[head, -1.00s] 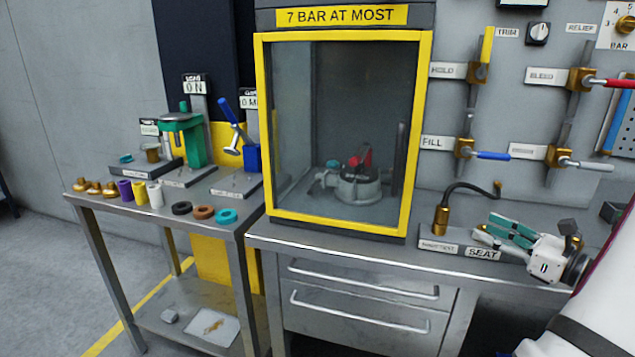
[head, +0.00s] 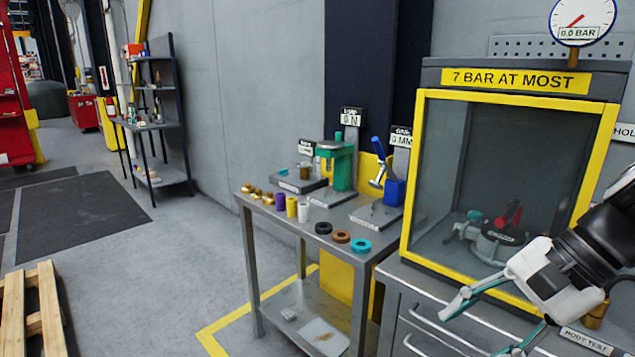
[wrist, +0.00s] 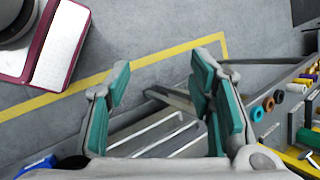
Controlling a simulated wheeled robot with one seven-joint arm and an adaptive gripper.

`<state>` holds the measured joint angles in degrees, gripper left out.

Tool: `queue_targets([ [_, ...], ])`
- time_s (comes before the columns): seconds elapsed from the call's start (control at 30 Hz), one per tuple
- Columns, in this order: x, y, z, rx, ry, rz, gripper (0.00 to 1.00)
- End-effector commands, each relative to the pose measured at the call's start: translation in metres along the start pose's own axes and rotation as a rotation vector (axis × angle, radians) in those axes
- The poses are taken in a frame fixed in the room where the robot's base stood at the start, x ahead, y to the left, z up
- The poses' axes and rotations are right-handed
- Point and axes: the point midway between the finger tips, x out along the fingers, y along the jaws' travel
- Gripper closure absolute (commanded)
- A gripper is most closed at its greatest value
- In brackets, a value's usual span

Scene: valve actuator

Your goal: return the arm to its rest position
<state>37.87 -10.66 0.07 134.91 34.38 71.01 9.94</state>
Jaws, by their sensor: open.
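My gripper (head: 480,330) is at the lower right of the head view, on my black and white arm, in front of the test cabinet (head: 411,180) and above the bench drawers. Its two fingers are spread and nothing is between them. In the wrist view my gripper (wrist: 160,78) shows teal pads well apart, with the floor and the drawer handles (wrist: 155,135) below. Part of the arm runs out of the head view at the right edge.
A grey valve body (head: 495,240) sits behind the cabinet's window. A side table (head: 300,230) left of it carries coloured rings, cylinders and small fixtures. A seat tester block labelled body test (head: 587,341) is close by my gripper. Open floor (head: 190,250) lies to the left.

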Motion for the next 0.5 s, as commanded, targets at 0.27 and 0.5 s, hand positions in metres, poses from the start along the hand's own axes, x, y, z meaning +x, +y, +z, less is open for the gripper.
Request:
queue_targets([
  [0.27, -0.021, 0.029, 0.075, -0.634, 0.223, 0.279, 0.51],
  [0.5, -0.046, 0.04, 0.101, -1.056, 0.393, 0.391, 0.51],
])
